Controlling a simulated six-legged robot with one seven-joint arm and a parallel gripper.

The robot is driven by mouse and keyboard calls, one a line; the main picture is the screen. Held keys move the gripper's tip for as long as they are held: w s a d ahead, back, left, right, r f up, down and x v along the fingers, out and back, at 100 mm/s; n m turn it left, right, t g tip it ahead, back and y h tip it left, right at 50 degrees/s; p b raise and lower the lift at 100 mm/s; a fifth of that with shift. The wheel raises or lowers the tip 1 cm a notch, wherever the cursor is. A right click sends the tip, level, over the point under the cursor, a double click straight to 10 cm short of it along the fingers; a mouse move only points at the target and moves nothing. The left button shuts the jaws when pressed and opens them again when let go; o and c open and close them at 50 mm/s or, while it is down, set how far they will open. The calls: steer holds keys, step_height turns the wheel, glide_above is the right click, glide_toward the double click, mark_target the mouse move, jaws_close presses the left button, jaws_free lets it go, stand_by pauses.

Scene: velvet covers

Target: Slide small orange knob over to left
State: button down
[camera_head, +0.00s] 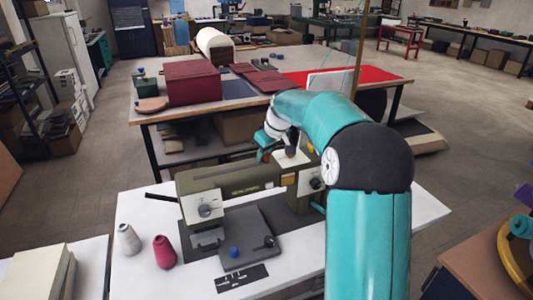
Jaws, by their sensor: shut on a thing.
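An olive-green sewing machine (240,178) stands on a white table in the middle of the view. My gripper (263,153) is at the top rear of the machine, reaching down from the upper right. It is shut on a small orange-red piece (262,157), which I take to be the small orange knob; it is tiny here and partly hidden by my gripper. A white plate with a dark knob (290,152) is just right of my gripper. My arm hides part of the machine's right end.
A white cone (128,238) and a crimson cone (164,251) of thread stand at the table's left. Behind, another table holds a dark red box (193,84).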

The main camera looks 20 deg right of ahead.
mark_target(194, 176)
steer(key=a, duration=2.2)
steer(key=c, duration=1.2)
jaws_free()
steer(key=v, duration=1.4)
